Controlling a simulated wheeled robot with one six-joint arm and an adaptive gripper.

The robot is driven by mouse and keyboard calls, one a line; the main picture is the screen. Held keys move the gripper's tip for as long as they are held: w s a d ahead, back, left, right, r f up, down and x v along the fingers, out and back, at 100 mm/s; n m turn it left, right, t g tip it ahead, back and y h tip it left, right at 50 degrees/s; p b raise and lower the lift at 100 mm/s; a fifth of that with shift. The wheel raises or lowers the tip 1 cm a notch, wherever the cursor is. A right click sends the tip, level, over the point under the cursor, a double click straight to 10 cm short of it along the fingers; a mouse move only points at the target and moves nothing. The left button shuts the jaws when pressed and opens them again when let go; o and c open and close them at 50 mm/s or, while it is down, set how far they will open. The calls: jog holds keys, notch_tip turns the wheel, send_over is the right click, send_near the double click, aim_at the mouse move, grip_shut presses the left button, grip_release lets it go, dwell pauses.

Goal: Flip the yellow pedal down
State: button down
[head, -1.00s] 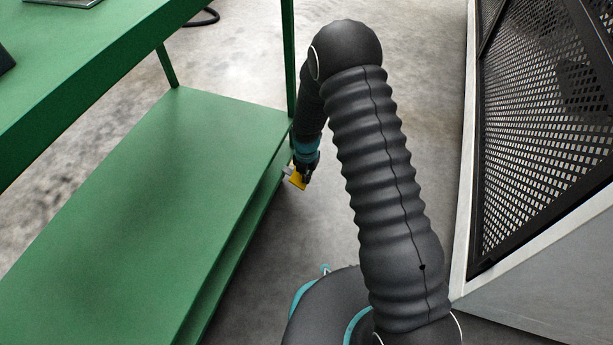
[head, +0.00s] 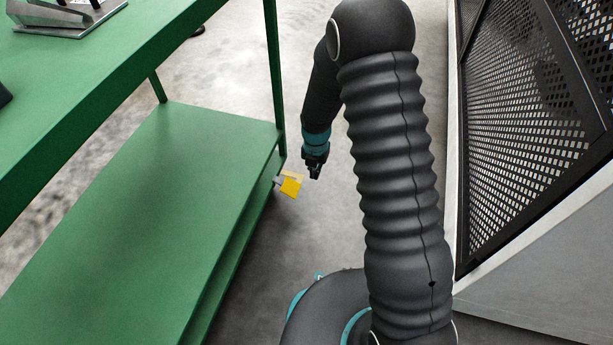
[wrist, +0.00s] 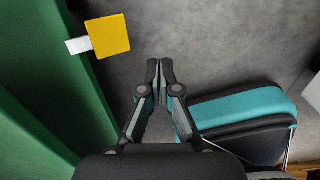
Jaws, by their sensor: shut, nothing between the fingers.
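The yellow pedal (head: 291,187) sticks out from the lower right side of the green bench, low over the floor, on a short pale arm (wrist: 78,45). In the wrist view the pedal (wrist: 109,36) shows as a flat yellow square at the upper left. I cannot tell its exact tilt. My gripper (head: 315,174) points down, just right of the pedal and apart from it. In the wrist view my gripper (wrist: 160,68) has its fingertips together and empty, with a gap of bare floor between them and the pedal.
The green bench has a lower shelf (head: 150,190) and a top (head: 90,70) on the left, with a grey metal piece (head: 75,20) on it. A black mesh fence (head: 530,120) stands on the right. The concrete floor between them is clear around my gripper.

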jog(key=shift+s+d+r, duration=0.1)
jog(key=shift+d+r, duration=0.15)
jog(key=shift+r, duration=0.2)
jog(key=shift+s+d+r, duration=0.1)
jog(key=shift+d+r, duration=0.15)
jog(key=shift+r, duration=0.2)
jog(key=s+d+m+g, duration=0.15)
jog(key=s+m, duration=0.35)
jog(key=m, duration=0.6)
jog(key=s+d+r+m+t+p, duration=0.1)
jog(key=s+d+r+m+t, duration=0.1)
jog(key=s+r+m, duration=0.5)
jog(key=s+d+r+m+t+p, duration=0.2)
jog(key=s+r+m, duration=0.5)
jog(key=r, duration=1.2)
jog(key=s+d+r+m+t+p, duration=0.1)
jog(key=s+d+r+m+t, duration=0.2)
jog(key=r, duration=1)
jog(key=s+d+m, duration=0.1)
jog(key=s+m, duration=0.2)
jog(key=m, duration=0.1)
jog(key=shift+s+d+r+p, duration=0.15)
jog(key=shift+s+r+p, duration=0.1)
jog(key=shift+s+p, duration=0.15)
